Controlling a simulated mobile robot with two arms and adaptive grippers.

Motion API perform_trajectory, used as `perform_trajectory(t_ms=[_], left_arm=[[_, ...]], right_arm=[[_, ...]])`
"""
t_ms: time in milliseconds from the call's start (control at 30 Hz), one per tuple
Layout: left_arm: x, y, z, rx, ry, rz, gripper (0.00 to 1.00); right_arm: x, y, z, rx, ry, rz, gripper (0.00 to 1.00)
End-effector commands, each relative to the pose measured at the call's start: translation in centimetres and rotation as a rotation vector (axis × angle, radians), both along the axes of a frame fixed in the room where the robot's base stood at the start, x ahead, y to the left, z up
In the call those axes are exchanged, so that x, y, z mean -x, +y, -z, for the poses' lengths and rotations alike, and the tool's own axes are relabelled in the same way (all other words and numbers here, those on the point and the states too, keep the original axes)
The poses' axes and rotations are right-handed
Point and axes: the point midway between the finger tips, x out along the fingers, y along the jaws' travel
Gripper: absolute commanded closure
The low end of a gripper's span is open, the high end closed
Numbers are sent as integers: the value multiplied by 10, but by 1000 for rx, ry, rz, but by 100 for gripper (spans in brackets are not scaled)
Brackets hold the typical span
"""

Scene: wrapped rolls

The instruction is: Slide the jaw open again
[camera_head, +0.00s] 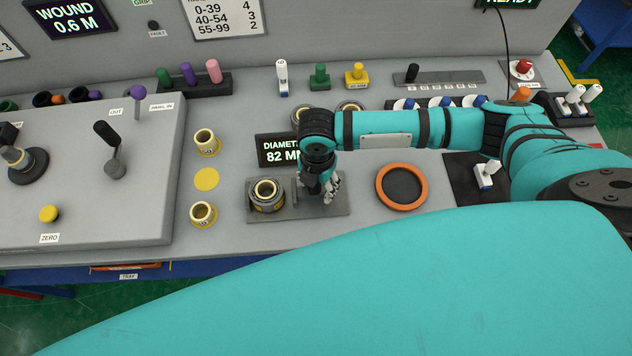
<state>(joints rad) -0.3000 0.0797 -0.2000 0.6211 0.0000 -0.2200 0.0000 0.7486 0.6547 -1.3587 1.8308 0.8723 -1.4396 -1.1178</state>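The measuring fixture is a flat grey plate (290,213) on the bench, left of centre. A wrapped roll (267,195) with a pale core and dark wrap stands on the plate's left part. An upright grey piece, seemingly the sliding jaw (296,188), stands right of the roll; whether it touches the roll is unclear. My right gripper (329,194) points down over the plate's right part, close by the jaw. Its fingers are small and partly hidden, so whether they grip the jaw does not show. My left gripper is not in view.
A display (280,150) behind the fixture reads 82 mm, partly covered by my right arm. An orange ring (402,167) lies to the right. Two cream-cored rolls (203,214) (207,142) and a yellow disc (206,180) lie left. A raised panel with levers (90,200) fills the left side.

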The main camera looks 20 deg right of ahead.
Motion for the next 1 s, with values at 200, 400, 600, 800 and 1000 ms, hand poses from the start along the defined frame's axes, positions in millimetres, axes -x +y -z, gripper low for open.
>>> perform_trajectory(t_ms=[200, 400, 600, 800, 1000], left_arm=[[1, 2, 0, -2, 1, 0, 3], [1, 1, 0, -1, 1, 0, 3], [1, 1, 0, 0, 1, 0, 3], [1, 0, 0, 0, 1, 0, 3], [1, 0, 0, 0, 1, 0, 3]], right_arm=[[0, 1, -4, -3, -2, -1, 47], [-1, 1, -34, -5, -5, -2, 47], [-1, 0, -78, -4, -5, 0, 47], [0, -1, -109, -2, -2, 0, 47], [1, -1, -120, -1, -2, 1, 47]])
